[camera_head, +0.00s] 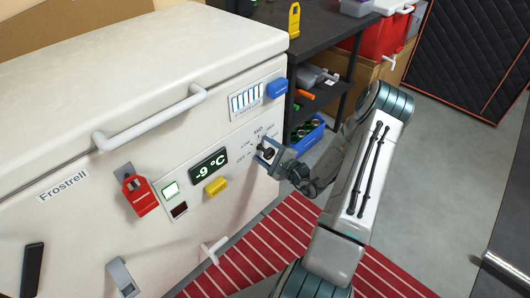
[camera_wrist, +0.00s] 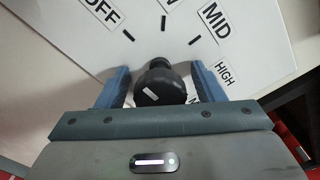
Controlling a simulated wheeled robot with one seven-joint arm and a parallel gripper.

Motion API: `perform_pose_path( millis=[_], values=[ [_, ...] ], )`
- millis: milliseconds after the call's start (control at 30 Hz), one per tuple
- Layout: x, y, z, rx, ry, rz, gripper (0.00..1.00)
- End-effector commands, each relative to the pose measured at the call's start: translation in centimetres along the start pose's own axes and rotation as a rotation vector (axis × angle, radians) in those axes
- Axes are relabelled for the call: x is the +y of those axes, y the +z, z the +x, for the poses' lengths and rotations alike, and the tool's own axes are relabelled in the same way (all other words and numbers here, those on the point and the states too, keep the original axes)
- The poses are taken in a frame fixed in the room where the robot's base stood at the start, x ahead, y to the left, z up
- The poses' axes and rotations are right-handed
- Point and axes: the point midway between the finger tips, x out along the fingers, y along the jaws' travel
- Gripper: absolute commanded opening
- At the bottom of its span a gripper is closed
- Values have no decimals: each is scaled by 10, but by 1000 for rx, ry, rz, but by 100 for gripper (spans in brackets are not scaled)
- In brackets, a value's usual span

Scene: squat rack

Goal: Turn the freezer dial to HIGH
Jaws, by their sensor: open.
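The white chest freezer (camera_head: 130,75) fills the left of the head view. Its dial is a black round knob (camera_wrist: 160,82) on a white plate in the wrist view. OFF (camera_wrist: 103,12), MID (camera_wrist: 214,20) and HIGH (camera_wrist: 225,73) are printed around it. Another label below HIGH is partly hidden by a finger. A small pale mark sits on the knob's lower left; I cannot tell which setting it points to. My gripper (camera_wrist: 160,78) is open, with one blue finger on each side of the knob; contact is unclear. In the head view my gripper (camera_head: 268,153) is at the freezer front.
The freezer front carries a lit display (camera_head: 209,164) reading -9 °C, a red padlock-like piece (camera_head: 140,196), a yellow block (camera_head: 216,186) and a blue block (camera_head: 277,88). A white lid handle (camera_head: 150,118) sticks out above. A dark shelf (camera_head: 325,45) stands behind right.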

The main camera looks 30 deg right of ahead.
Motion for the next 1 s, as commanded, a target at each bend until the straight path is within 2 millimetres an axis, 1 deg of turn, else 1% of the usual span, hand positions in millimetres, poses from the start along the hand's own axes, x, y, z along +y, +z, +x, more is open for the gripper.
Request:
perform_pose_path(
  millis=[233, 267, 300, 367, 400, 767, 1000],
  values=[
    [0, 0, 1, -1, 0, 0, 62],
    [0, 0, 1, -1, 0, 0, 56],
    [0, 0, 1, -1, 0, 0, 45],
    [0, 0, 1, -1, 0, 0, 28],
    [0, 0, 1, -1, 0, 0, 17],
    [-1, 1, 1, -1, 1, 36, 17],
    [-2, 2, 1, -1, 2, 170, 17]
  ],
)
